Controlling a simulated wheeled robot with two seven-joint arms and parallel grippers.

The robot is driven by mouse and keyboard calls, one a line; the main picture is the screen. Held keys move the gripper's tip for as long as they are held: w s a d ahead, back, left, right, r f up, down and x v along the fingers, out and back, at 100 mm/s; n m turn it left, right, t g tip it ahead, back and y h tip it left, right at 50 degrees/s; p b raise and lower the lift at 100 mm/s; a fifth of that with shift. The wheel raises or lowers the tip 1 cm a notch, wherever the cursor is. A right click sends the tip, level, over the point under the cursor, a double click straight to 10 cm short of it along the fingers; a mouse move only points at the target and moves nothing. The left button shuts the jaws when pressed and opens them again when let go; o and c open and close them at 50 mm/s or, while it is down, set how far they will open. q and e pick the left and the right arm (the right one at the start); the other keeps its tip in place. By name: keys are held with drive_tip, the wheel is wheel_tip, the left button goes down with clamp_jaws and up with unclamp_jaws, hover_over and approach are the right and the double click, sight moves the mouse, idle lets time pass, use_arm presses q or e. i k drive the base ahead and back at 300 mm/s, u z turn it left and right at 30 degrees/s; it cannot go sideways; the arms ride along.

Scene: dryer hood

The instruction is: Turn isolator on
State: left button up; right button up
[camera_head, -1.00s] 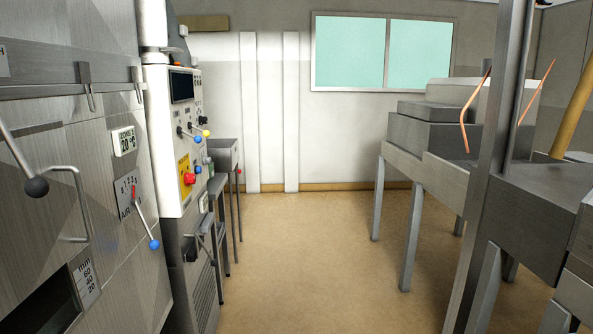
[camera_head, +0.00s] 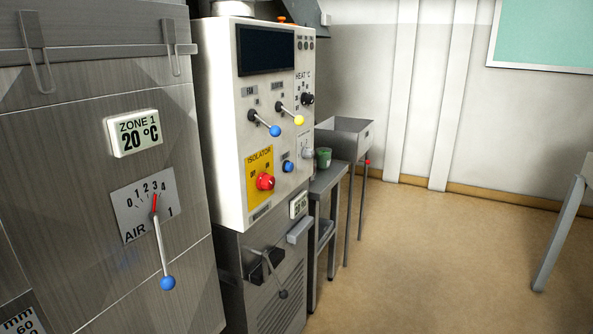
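The isolator is a red rotary knob (camera_head: 265,181) on a yellow plate (camera_head: 254,163) marked ISOLATOR. It sits low on the left of the white control panel (camera_head: 228,130). Small OFF/ON lettering beside the knob is too small to read surely, so I cannot tell its setting. Neither of my grippers shows in the head view.
The panel also has a blue-tipped lever (camera_head: 274,130), a yellow-tipped lever (camera_head: 298,119), a black heat knob (camera_head: 307,98) and a dark screen (camera_head: 265,50). The air lever (camera_head: 167,282) sticks out at left. A green cup (camera_head: 323,157) stands on a side table.

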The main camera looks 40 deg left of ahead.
sight(265, 180)
drive_tip(key=u, duration=0.9)
drive_tip(key=i, duration=1.15)
drive_tip(key=u, duration=1.2)
